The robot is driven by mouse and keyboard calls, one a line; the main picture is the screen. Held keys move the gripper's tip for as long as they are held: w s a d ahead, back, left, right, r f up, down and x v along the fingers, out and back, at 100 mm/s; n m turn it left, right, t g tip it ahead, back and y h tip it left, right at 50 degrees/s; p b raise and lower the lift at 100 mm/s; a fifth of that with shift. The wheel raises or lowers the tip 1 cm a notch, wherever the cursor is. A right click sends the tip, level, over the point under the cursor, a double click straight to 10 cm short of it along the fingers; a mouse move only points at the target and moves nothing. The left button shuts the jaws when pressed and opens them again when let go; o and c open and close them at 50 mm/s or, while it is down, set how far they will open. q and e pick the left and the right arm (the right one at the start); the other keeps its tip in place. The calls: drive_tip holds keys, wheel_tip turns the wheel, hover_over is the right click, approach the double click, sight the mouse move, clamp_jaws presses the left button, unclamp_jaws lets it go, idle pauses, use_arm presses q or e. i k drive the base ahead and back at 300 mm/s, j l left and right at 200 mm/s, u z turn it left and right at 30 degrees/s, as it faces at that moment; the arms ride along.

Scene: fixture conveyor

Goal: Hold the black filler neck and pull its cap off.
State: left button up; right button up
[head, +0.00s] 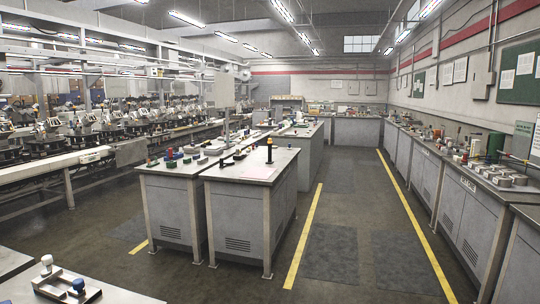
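Neither of my grippers shows in the head view. A slim upright black piece (270,152) stands on the near middle grey workbench (236,177), towards its right side. It could be the black filler neck, but it is too small to be sure, and I cannot make out a separate cap on it. At the lower left, a shallow fixture (50,283) on a near table holds a piece with a pale rounded top (47,262) and one with a blue top (79,285). I cannot tell whether either is a filler neck.
Small parts, some red and blue (170,154), lie on the adjoining workbench (166,166). Grey cabinets (470,215) line the right wall. A conveyor line (75,160) with machines runs along the left. The floor between the yellow lines (304,240) is clear.

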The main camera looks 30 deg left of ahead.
sight(269, 161)
drive_tip(key=i+u, duration=0.45)
drive_tip(key=i, duration=1.35)
drive_tip(key=i+u, duration=0.1)
drive_tip(key=i, duration=1)
drive_tip(key=i+l, duration=0.2)
drive_tip(key=i, duration=0.85)
drive_tip(key=j+u, duration=0.05)
